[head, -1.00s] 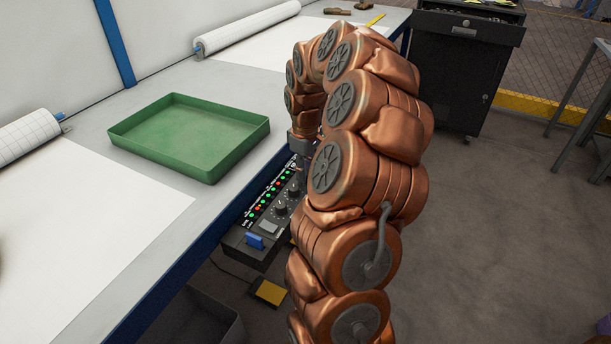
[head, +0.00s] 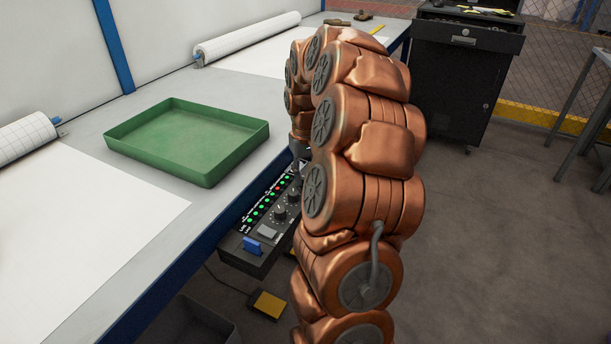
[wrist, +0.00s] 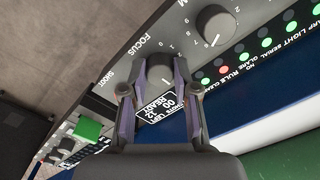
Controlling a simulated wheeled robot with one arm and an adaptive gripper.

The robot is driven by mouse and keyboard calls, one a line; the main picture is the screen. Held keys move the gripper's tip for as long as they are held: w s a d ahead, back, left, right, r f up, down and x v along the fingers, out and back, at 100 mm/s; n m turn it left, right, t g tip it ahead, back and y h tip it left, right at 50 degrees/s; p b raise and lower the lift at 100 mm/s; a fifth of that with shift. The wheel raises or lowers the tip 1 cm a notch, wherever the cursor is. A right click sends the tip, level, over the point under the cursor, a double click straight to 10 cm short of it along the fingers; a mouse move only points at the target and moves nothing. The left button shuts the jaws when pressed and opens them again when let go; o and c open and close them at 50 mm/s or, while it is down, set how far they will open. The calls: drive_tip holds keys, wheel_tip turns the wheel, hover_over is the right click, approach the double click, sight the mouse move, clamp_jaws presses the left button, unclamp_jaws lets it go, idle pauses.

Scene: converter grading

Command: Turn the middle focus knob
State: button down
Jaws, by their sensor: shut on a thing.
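The black control panel (head: 240,256) is fixed along the table's front edge, with dark knobs, one of which (head: 279,213) shows beside my arm. In the wrist view, a grey knob (wrist: 158,74) beside the word FOCUS sits between my fingers. My gripper (wrist: 160,65) is shut on this knob, one finger on each side. The fingers hide parts of its sides. A second grey knob (wrist: 213,24) with a number scale stands apart, above right in that view. In the head view my arm hides the gripper and the held knob.
A row of green and red lights (wrist: 240,59) runs along the panel. A green tray (head: 187,140) stands on the table (head: 90,112). A yellow-topped pedal (head: 268,304) lies on the floor. A black cabinet (head: 455,85) stands behind.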

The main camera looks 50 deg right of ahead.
sight(305, 177)
drive_tip(key=shift+r, duration=0.1)
idle(0.3)
drive_tip(key=c, duration=0.9)
unclamp_jaws()
drive_tip(key=shift+o, duration=0.2)
wheel_tip(305, 177, up, 12)
